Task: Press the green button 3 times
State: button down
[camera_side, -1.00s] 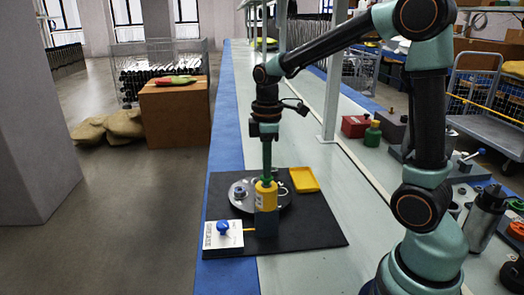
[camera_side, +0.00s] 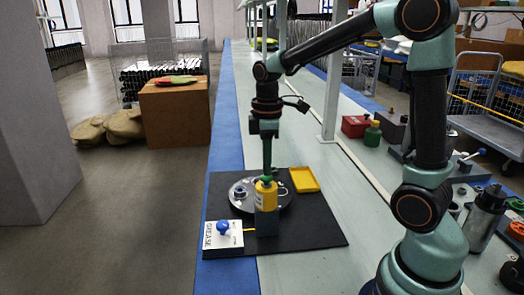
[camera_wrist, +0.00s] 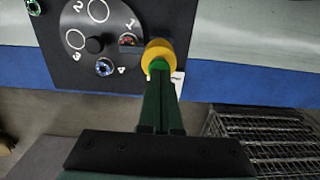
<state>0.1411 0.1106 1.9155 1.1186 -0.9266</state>
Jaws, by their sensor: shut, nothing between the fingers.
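The green button (camera_side: 265,180) sits on top of a yellow cylinder (camera_side: 267,195), which stands upright in a dark block on the black mat. My gripper (camera_side: 266,173) points straight down over the button, shut and empty. In the wrist view, the shut fingers (camera_wrist: 158,76) overlap the green button (camera_wrist: 157,66), inside the yellow ring (camera_wrist: 158,50). The fingertips are at or just above the button; I cannot tell whether they touch it. They hide part of it in both views.
A round metal plate (camera_side: 243,205) with numbered circles lies beside the cylinder. A yellow tray (camera_side: 304,180) sits at the mat's (camera_side: 315,230) back right. A white GREASE box (camera_side: 212,242) with a blue knob (camera_side: 223,227) stands front left. A bench post (camera_side: 331,90) rises behind.

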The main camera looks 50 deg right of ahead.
notch_tip(320, 180, up, 12)
dwell(0.3)
jog(key=shift+f, duration=0.15)
dwell(2.4)
jog(key=shift+s+d+f+m+t+h, duration=0.1)
jog(key=shift+f+m+t+h, duration=0.1)
jog(key=shift+f+t, duration=1.45)
jog(key=shift+s+a+f+m+t+h, duration=0.15)
jog(key=shift+f+t, duration=0.65)
jog(key=shift+f, duration=1.6)
jog(key=shift+s+d+f+m+t+h, duration=0.15)
jog(key=shift+f+m+t+h, duration=0.1)
jog(key=shift+f+t, duration=1.4)
jog(key=shift+f+g, duration=0.4)
jog(key=shift+f, duration=0.1)
